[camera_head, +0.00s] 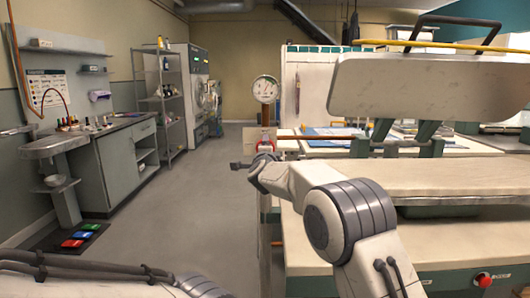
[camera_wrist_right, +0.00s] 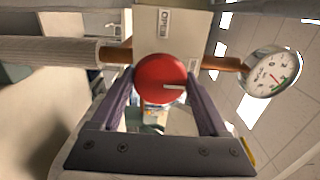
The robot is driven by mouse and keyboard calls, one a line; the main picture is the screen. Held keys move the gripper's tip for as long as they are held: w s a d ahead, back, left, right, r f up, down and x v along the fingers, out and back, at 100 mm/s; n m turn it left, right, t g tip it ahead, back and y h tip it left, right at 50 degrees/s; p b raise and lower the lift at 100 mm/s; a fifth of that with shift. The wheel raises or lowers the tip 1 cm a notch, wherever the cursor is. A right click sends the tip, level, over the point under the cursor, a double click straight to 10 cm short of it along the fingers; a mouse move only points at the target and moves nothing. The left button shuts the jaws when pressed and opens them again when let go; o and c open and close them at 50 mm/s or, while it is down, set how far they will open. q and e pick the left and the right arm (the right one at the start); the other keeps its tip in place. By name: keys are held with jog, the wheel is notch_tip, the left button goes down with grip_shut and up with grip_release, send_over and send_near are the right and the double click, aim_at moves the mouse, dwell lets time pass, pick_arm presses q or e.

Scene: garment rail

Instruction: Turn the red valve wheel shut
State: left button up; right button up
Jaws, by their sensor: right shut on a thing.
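The red valve wheel (camera_wrist_right: 160,80) sits on a copper pipe (camera_wrist_right: 117,55) in the right wrist view, with a pale mark on its face. My right gripper (camera_wrist_right: 161,76) is shut on the wheel, one finger at each side of its rim. A pale plate (camera_wrist_right: 172,32) behind the wheel carries a label reading OPEN. In the head view the wheel (camera_head: 266,146) is small and partly hidden by my right gripper (camera_head: 263,157). My left gripper is out of view; only part of my left arm shows at the bottom left.
A round gauge (camera_head: 266,89) stands above the wheel; it also shows in the wrist view (camera_wrist_right: 271,74). A pressing machine (camera_head: 430,85) and its table (camera_head: 420,178) stand right of the wheel. A sink (camera_head: 53,145) and shelf rack (camera_head: 163,100) are at left. Floor between is clear.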

jog(key=o, duration=1.2)
jog(key=shift+d, duration=0.1)
jog(key=shift+o, duration=0.2)
jog(key=s+b, duration=0.2)
jog(key=s, duration=0.8)
jog(key=shift+s+b, duration=0.2)
jog(key=shift+b, duration=0.1)
